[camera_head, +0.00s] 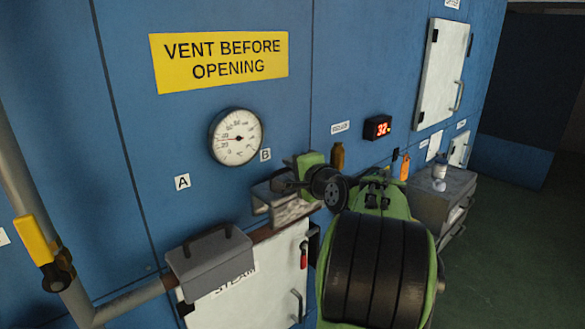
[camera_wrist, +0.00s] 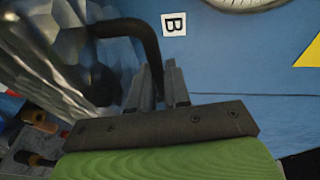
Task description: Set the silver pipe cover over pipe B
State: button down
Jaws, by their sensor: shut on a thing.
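The silver pipe cover (camera_head: 290,212) is a shiny, open-bottomed box just below the B label (camera_head: 265,154) in the head view. In the wrist view the cover (camera_wrist: 50,60) fills the left side, its black bar handle (camera_wrist: 148,38) running into my gripper (camera_wrist: 164,88). My gripper is shut on that handle. The rusty pipe (camera_head: 262,234) runs along the wall below the cover; the cover and my arm hide its right part. I cannot tell whether the cover touches the pipe. The B label (camera_wrist: 173,24) also shows in the wrist view.
A grey cover (camera_head: 208,265) with a dark handle sits over the pipe at the left, below the A label (camera_head: 182,182). A white steam door (camera_head: 270,280) is underneath. A round gauge (camera_head: 237,137) is above. A grey cabinet (camera_head: 442,200) with bottles stands at the right.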

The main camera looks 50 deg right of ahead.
aim_at(293, 194)
jog(key=shift+f+b, duration=3.05)
jog(key=shift+f, duration=0.45)
jog(key=c, duration=1)
grip_release()
jog(key=b+v, duration=0.1)
jog(key=v, duration=1.4)
jog(key=shift+s+a+r, duration=0.1)
jog(key=shift+s+a, duration=0.1)
jog(key=shift+s, duration=0.15)
